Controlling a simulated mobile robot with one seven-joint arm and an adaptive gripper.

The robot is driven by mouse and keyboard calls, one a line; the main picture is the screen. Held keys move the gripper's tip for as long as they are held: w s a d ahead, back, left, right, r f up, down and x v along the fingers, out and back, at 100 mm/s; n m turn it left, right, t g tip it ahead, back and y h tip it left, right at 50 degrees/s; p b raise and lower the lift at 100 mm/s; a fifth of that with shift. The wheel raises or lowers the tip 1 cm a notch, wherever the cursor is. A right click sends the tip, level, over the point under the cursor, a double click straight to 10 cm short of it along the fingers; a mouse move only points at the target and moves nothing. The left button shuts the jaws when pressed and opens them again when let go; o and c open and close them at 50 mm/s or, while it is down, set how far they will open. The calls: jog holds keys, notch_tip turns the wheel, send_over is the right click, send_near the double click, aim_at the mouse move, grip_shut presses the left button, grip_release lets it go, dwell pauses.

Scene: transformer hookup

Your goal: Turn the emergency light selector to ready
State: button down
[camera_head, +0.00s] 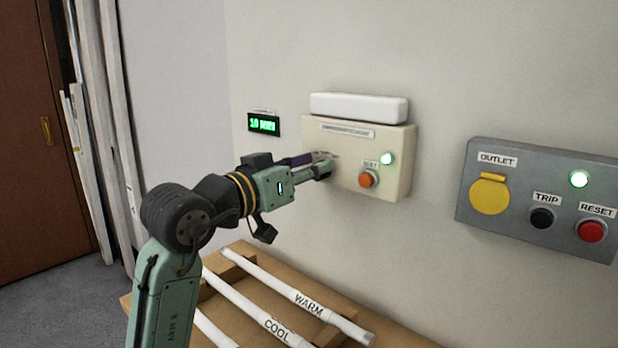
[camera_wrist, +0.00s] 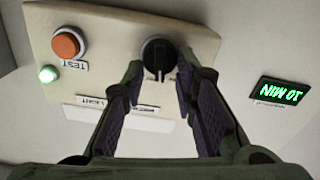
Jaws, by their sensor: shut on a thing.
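The emergency light unit is a cream box (camera_head: 388,142) on the wall with a white lamp bar (camera_head: 358,107) on top. The box also shows upside down in the wrist view (camera_wrist: 110,25). Its selector, a black round knob (camera_wrist: 158,58) with a white pointer line, sits between my gripper's fingertips in the wrist view. My gripper (camera_head: 322,165) reaches the left part of the box and is shut on the knob (camera_wrist: 158,75). In the head view my gripper hides the knob. The labels around the knob are partly covered and too small to read.
On the box are an orange TEST button (camera_head: 368,178) and a lit green lamp (camera_head: 387,158). A display (camera_head: 263,123) reads 10 MIN. A grey outlet box (camera_head: 530,235) hangs at right. Tubes marked WARM (camera_head: 300,297) and COOL (camera_head: 250,305) lie on a wooden surface below.

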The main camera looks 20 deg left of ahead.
jog(key=shift+d+m+b, duration=0.1)
jog(key=shift+m+b, duration=0.35)
jog(key=shift+m, duration=0.55)
jog(key=c, duration=1.4)
grip_release()
jog(key=shift+s, duration=0.1)
jog(key=v, duration=1.2)
